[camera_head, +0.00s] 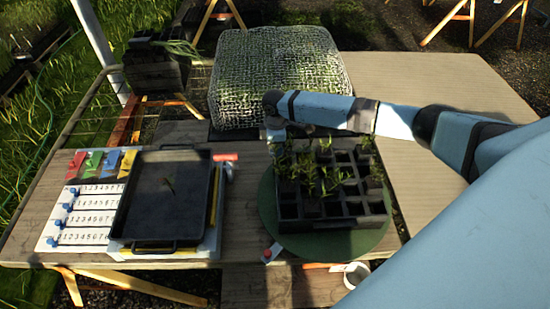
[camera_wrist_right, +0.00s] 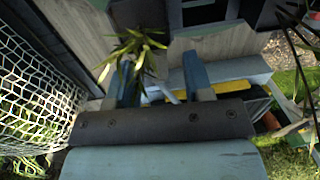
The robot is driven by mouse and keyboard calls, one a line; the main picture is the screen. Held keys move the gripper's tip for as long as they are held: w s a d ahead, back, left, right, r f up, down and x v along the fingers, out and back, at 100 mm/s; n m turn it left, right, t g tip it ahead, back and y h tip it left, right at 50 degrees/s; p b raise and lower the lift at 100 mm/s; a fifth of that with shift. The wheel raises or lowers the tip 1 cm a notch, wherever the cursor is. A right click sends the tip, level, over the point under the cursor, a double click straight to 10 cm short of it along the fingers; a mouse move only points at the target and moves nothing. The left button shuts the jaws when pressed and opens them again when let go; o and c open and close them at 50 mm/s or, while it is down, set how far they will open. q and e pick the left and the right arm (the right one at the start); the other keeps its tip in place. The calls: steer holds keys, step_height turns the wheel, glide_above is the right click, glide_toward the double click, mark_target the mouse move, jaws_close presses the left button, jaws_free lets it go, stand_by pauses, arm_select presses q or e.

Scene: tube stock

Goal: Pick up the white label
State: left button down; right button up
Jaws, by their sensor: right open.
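My right gripper (camera_head: 275,130) is over the back left corner of the black cell tray (camera_head: 345,222), which holds several seedlings. In the right wrist view the two blue fingers of the right gripper (camera_wrist_right: 160,82) are apart. A thin white strip (camera_wrist_right: 168,95) shows between them, and a green seedling (camera_wrist_right: 138,48) shows by the left finger. I cannot tell whether the strip is the white label. In the head view a small white piece with a red end (camera_head: 270,252) lies at the front left edge of the green disc. My left gripper is not in view.
The cell tray stands on a round green disc (camera_head: 268,208). A dark shallow tray (camera_head: 150,205) lies left, beside a white number board (camera_head: 85,217). A mesh-covered block (camera_head: 280,75) stands behind. A white cup (camera_head: 355,274) is near the front. The right tabletop (camera_head: 440,75) is clear.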

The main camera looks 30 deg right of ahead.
jaws_close()
steer(key=shift+r, duration=0.15)
